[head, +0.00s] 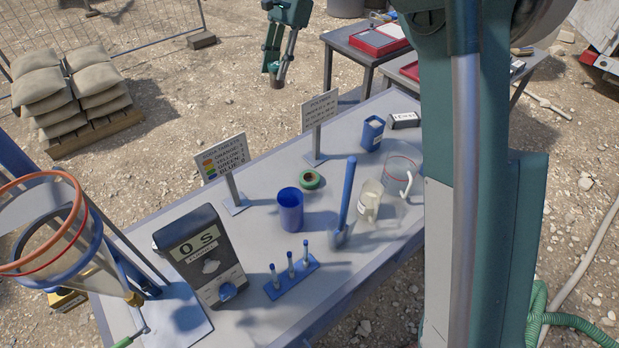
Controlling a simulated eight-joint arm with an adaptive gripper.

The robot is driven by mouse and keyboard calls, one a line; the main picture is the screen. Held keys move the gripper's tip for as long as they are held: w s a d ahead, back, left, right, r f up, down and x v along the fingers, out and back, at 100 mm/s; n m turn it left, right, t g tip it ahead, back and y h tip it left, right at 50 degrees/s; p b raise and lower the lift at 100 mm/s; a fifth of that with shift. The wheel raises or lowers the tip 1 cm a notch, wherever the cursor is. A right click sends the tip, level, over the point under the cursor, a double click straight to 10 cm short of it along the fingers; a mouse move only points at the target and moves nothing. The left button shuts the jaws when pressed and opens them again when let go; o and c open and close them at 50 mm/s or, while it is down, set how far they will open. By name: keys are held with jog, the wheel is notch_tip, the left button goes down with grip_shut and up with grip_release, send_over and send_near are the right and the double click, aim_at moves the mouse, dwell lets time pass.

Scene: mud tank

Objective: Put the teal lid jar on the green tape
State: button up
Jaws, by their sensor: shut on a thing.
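My gripper (277,76) is high at the top of the view, beyond the far edge of the table in the picture. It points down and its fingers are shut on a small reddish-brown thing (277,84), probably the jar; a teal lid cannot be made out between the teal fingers. The green tape (310,179) is a roll lying flat on the grey table (262,240), near its middle. Nothing rests on the tape. My gripper is well above and apart from it. No other jar with a teal lid is clear to see.
Around the tape stand a blue cup (290,209), a sign on a post (319,112), a leaning blue scoop (345,200) and a beige-filled clear container (369,201). A colour sign (222,158), grey meter (203,257) and blue rack (291,276) stand left and nearer.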

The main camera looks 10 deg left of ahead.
jog(key=shift+s+d+r, duration=0.1)
jog(key=shift+s+d, duration=0.3)
jog(key=shift+d, duration=0.3)
jog(key=s+d+m+p, duration=0.1)
jog(key=s+d+p, duration=0.3)
jog(key=s+d, duration=0.5)
send_over(310, 177)
notch_tip(310, 177, down, 5)
jog(key=shift+b, duration=0.35)
notch_tip(310, 177, down, 24)
jog(key=shift+b, duration=0.45)
jog(key=shift+f, duration=2.1)
jog(key=shift+f, duration=0.15)
